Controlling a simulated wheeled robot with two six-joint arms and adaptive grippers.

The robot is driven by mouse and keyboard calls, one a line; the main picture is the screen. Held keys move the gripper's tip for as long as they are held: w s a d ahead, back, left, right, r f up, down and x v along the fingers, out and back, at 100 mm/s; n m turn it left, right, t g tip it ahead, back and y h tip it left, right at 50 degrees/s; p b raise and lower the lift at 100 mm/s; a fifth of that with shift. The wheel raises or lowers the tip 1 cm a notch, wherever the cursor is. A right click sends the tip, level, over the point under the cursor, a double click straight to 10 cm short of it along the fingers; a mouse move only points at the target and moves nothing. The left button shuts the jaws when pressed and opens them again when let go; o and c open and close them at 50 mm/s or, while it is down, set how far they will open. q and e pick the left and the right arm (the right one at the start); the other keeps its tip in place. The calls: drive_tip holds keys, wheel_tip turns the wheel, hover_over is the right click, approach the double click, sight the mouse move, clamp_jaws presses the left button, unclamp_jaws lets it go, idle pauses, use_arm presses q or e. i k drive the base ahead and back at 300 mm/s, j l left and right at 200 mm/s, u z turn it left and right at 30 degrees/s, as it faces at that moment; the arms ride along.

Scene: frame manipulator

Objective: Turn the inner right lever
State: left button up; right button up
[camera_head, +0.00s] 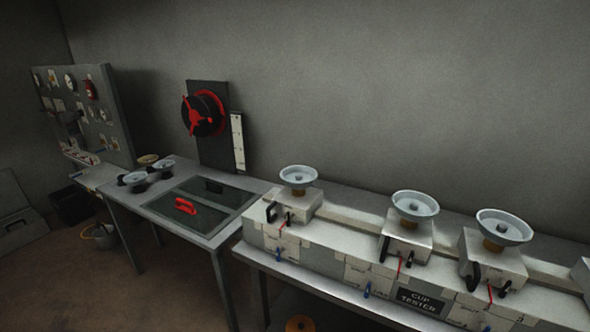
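A long white bench unit with a black "CUP TESTER" sign (421,301) stands at the right. It carries three box-shaped stations, each with a pale round dish on top: the left dish (298,177), the middle dish (414,206) and the right dish (504,226). Small red levers hang at the station fronts: left (283,228), middle (398,266) and right (490,293). Small blue levers (367,290) sit lower on the front. Black curved handles (385,249) are beside the stations. I cannot tell which lever is the inner right one. Neither gripper is in view.
A grey table (217,235) with a dark inset panel and a red handle (185,206) stands left of the tester. A red-and-black wheel (204,113) is mounted behind it. A pegboard (88,110) stands at the far left. Floor (80,270) is open at the lower left, near a bucket (101,236).

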sight(505, 286)
drive_tip(key=z, duration=1.65)
